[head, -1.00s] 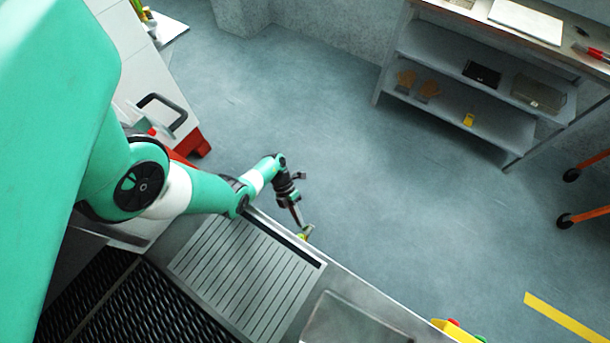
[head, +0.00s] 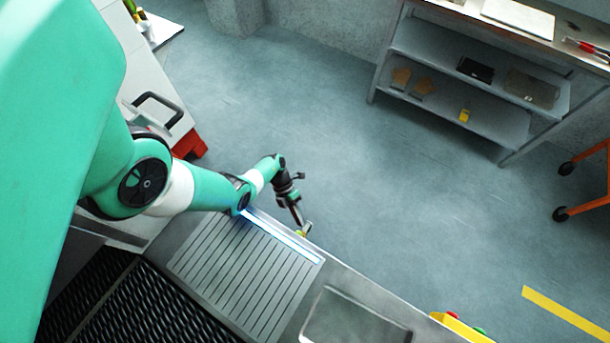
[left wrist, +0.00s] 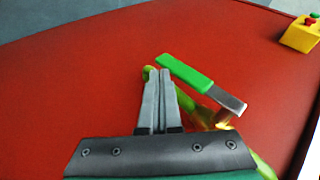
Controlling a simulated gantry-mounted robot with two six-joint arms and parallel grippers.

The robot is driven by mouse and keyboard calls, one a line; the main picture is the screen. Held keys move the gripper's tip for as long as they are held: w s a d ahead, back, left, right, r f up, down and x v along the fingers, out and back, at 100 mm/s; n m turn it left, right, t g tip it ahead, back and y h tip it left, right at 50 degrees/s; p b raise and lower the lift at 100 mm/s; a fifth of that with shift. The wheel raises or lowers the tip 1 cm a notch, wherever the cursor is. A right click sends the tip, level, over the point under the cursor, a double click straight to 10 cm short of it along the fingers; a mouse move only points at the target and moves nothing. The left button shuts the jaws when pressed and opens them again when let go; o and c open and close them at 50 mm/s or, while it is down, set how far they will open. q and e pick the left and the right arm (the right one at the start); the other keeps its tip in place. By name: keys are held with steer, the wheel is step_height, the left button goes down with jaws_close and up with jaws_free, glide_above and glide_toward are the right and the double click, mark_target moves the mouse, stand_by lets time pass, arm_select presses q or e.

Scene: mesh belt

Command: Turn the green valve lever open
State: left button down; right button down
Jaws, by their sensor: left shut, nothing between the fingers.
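The green valve lever (left wrist: 185,73) shows in the left wrist view as a flat bar slanting down to the right, with a bare metal end. Below it is a yellow-green pipe or valve body (left wrist: 205,115), partly hidden by my fingers. My left gripper (left wrist: 160,72) is shut and empty, its fingertips next to the lever's upper left end; I cannot tell whether they touch it. In the head view my left gripper (head: 299,222) points down beside the small yellow-green valve (head: 306,229) at the machine's edge. My right gripper is not in view.
A red panel (left wrist: 60,80) lies behind the lever. A yellow box with red and green buttons (left wrist: 302,35) is at the upper right. In the head view, a slotted grate (head: 235,265) with a glowing strip (head: 285,238) lies beside my arm. Open floor (head: 400,200) lies beyond.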

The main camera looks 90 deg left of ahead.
arm_select(q)
steer(key=p+v, duration=0.3)
steer(key=v, duration=0.8)
steer(key=shift+a+p, duration=0.15)
steer(key=shift+p, duration=0.25)
steer(key=shift+r, duration=0.1)
